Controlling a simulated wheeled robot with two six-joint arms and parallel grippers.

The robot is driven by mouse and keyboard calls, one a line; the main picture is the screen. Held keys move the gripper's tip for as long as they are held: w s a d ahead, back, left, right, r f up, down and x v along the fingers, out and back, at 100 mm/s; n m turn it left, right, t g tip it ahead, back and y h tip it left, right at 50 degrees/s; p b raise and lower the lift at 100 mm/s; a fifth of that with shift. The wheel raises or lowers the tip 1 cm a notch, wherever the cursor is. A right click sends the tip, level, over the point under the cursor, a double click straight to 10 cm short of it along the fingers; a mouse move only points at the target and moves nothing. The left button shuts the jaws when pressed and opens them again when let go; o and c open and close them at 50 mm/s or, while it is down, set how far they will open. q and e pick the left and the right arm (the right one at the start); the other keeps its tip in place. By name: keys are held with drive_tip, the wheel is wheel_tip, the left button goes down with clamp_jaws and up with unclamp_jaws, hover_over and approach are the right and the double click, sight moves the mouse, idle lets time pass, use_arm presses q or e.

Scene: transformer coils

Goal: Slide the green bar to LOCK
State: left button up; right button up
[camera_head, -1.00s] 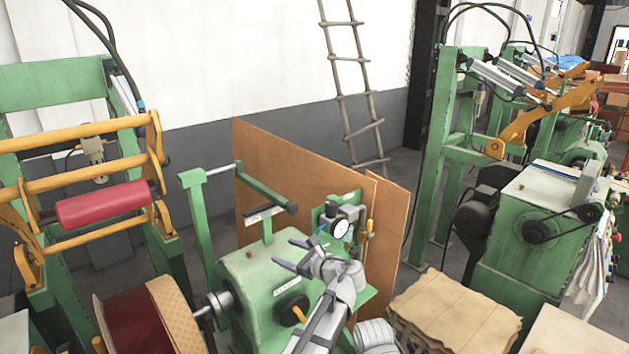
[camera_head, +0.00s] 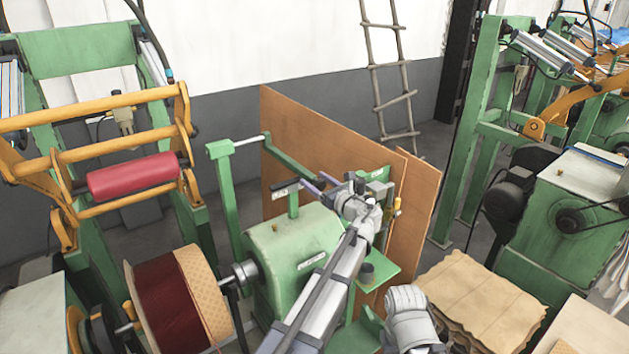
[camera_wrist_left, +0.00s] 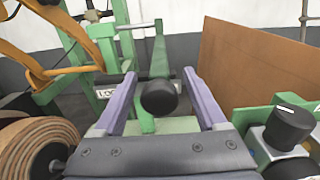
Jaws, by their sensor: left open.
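The green bar (camera_head: 283,157) slants from a post-mounted rod toward the green machine housing (camera_head: 290,246). In the left wrist view the bar (camera_wrist_left: 159,56) ends in a black round knob (camera_wrist_left: 159,97). My left gripper (camera_head: 320,184) is open at the bar's near end; it hides the knob in the head view. In the left wrist view the gripper's purple fingers (camera_wrist_left: 160,77) stand either side of the bar and knob, with gaps on both sides. A white label (camera_wrist_left: 105,92), partly hidden by the left finger, shows letters like LOC.
A brown board (camera_head: 330,145) stands behind the bar. A black-capped valve (camera_wrist_left: 287,127) sits close to the right finger. A dark red coil (camera_head: 172,310) and a red roller (camera_head: 132,177) are on the left. Brown sheets (camera_head: 468,300) lie at the right.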

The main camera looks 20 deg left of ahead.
use_arm(q)
drive_tip(key=shift+w+a, duration=0.3)
drive_tip(key=shift+a, duration=0.1)
clamp_jaws()
idle(0.4)
drive_tip(key=shift+s, duration=0.1)
idle(0.8)
